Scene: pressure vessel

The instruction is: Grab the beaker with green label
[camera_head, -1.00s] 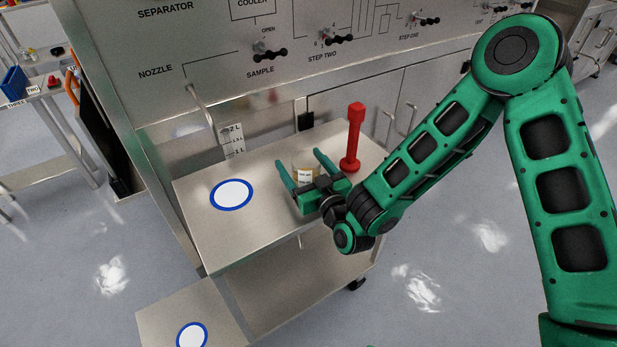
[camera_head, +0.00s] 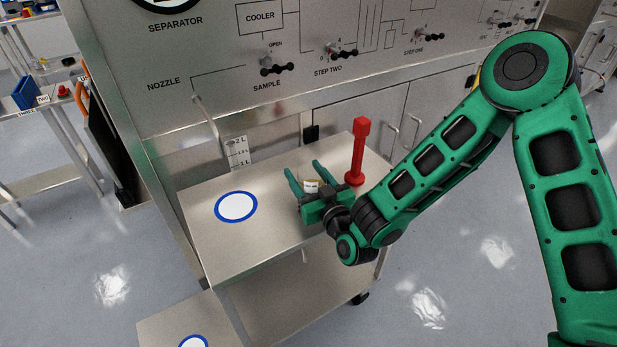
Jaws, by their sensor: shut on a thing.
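A small beaker (camera_head: 312,186) stands at the metal cart, between the fingers of my gripper (camera_head: 304,170). The gripper is shut on it from the near side, low over the cart top. A pale label with dark print and a yellowish tone shows on the beaker; I cannot make out any green on it. My gripper's palm and fingers hide much of its lower part, so I cannot tell if it touches the cart.
A red post-like tool (camera_head: 357,152) stands upright just right of my gripper. A white disc with a blue rim (camera_head: 236,206) lies on the cart top (camera_head: 225,250) to the left, with clear metal around it. A nozzle pipe (camera_head: 208,115) and volume scale (camera_head: 238,152) are behind.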

